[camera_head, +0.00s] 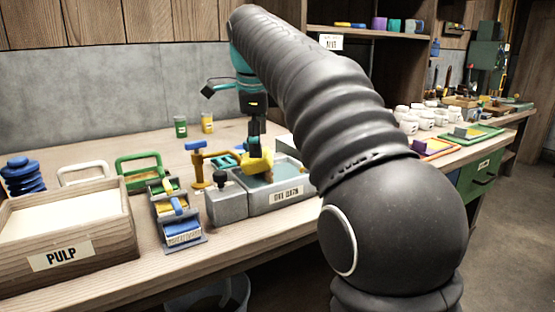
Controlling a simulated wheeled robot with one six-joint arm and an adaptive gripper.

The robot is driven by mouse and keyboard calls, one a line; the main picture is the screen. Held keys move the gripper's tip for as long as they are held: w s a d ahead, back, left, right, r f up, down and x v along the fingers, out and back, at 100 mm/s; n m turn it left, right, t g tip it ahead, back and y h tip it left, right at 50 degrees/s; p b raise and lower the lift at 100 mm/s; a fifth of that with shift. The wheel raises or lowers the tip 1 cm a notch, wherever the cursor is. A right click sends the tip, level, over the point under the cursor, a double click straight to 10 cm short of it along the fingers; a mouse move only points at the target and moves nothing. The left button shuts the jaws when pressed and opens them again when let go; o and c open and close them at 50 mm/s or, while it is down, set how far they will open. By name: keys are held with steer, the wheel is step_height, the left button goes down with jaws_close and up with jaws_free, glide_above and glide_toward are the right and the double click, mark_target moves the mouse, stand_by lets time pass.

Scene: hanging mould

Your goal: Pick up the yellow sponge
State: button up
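A yellow block that looks like the sponge (257,165) shows tilted at the back left of the grey basin (288,200). My gripper (255,146) points down directly above the yellow block, and its fingertips reach the block's top. The fingertips are small and partly hidden, so I cannot tell whether they are closed on it. I also cannot tell whether the block rests on the basin's rim or hangs above it.
A wooden PULP box (70,235) stands at the front left. A blue-and-grey rack (175,212), a grey block with a dark knob (226,203) and an orange stand (199,172) crowd the basin's left. Yellow and green cups (207,122) stand behind. White jars (427,118) stand right.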

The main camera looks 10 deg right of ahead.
mark_target(257, 161)
steer(key=x, duration=0.5)
steer(key=shift+w+a+b, duration=0.2)
steer(key=shift+a+b, duration=0.1)
steer(key=shift+r, duration=0.1)
steer(key=shift+c, duration=0.2)
steer(key=c, duration=1.2)
